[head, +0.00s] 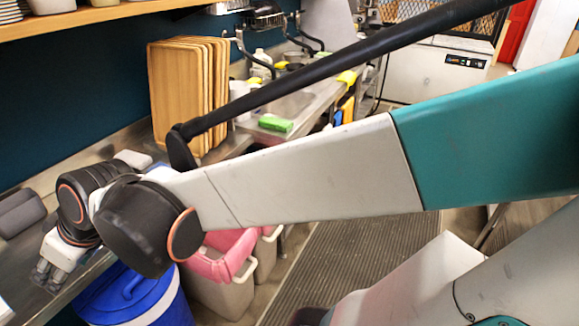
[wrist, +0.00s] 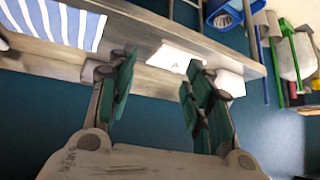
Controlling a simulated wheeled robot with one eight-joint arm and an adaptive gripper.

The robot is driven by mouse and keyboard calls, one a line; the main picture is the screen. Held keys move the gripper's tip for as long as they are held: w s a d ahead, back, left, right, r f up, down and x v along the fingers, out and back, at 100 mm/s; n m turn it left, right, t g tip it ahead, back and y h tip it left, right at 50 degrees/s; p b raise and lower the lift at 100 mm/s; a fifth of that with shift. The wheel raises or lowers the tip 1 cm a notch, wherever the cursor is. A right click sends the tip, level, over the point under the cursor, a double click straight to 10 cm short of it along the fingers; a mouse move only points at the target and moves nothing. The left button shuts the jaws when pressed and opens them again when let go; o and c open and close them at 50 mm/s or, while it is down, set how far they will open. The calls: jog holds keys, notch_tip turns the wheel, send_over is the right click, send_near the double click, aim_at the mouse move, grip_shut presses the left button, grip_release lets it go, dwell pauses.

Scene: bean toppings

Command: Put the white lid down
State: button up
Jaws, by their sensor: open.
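My gripper (wrist: 162,68) is open in the wrist view, with its two green-padded fingers spread apart and nothing held between them. A bright white flat thing (wrist: 176,59) shows beyond the fingertips on a pale ledge; I cannot tell for sure whether it is the white lid. A second whitish piece (wrist: 230,82) is partly hidden behind the right finger. In the head view my gripper (head: 47,274) is at the lower left, by the counter edge; its fingers are small there, and no clear lid shows near it.
Wooden trays (head: 178,92) stand upright on the metal counter. A grey container (head: 20,213) is at the left. A blue bin (head: 133,293) and pink-lidded bins (head: 222,260) stand below the counter. A striped cloth (wrist: 60,20) shows in the wrist view.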

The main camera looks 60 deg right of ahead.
jog(key=s+d+m+h, duration=0.1)
jog(key=s+d, duration=0.2)
jog(key=s, duration=0.2)
jog(key=s+d+f+m+h, duration=0.1)
jog(key=s+d, duration=0.2)
jog(key=s, duration=0.3)
jog(key=shift+s+m+g+h, duration=0.15)
jog(key=shift+m+g+h, duration=0.25)
